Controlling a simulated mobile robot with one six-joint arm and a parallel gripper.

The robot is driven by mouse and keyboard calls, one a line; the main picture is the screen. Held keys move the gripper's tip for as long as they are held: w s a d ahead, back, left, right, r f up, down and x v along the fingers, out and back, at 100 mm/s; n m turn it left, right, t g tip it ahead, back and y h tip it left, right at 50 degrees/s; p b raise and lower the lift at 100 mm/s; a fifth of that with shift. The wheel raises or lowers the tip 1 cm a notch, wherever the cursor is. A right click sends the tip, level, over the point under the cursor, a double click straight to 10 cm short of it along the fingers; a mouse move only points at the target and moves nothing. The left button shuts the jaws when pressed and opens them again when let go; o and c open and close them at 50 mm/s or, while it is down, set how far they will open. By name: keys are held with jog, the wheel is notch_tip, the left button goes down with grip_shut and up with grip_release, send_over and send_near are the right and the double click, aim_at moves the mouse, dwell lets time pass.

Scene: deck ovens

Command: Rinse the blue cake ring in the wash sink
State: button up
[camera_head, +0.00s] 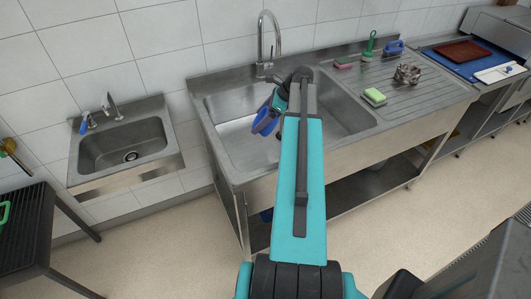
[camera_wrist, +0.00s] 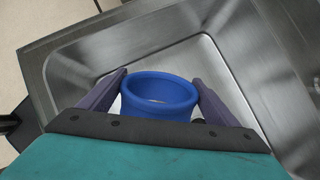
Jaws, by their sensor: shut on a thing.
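The blue cake ring (camera_wrist: 160,92) is between the two fingers of my gripper (camera_wrist: 160,85) in the wrist view, and the gripper is shut on it. In the head view the ring (camera_head: 263,122) shows at the left of my arm's end, over the basin of the wash sink (camera_head: 232,130). The steel sink basin also shows below the ring in the wrist view (camera_wrist: 215,60). A chrome tap (camera_head: 268,38) stands at the sink's back edge, behind the gripper. I cannot tell whether water runs. My arm hides part of the basin and my gripper's fingers in the head view.
On the drainboard right of the basin are a green and yellow sponge (camera_head: 374,97), a pink sponge (camera_head: 343,63), a green brush (camera_head: 369,46), a blue item (camera_head: 393,47) and a brown fluted piece (camera_head: 407,73). A small hand sink (camera_head: 125,145) hangs at left.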

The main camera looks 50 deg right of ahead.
notch_tip(320, 180, up, 6)
jog(key=p, duration=0.3)
jog(key=shift+p, duration=0.3)
dwell(0.4)
jog(key=shift+r, duration=0.1)
dwell(2.2)
notch_tip(320, 180, up, 4)
jog(key=shift+p, duration=1.25)
notch_tip(320, 180, down, 13)
jog(key=b, duration=1.3)
jog(key=shift+r, duration=0.2)
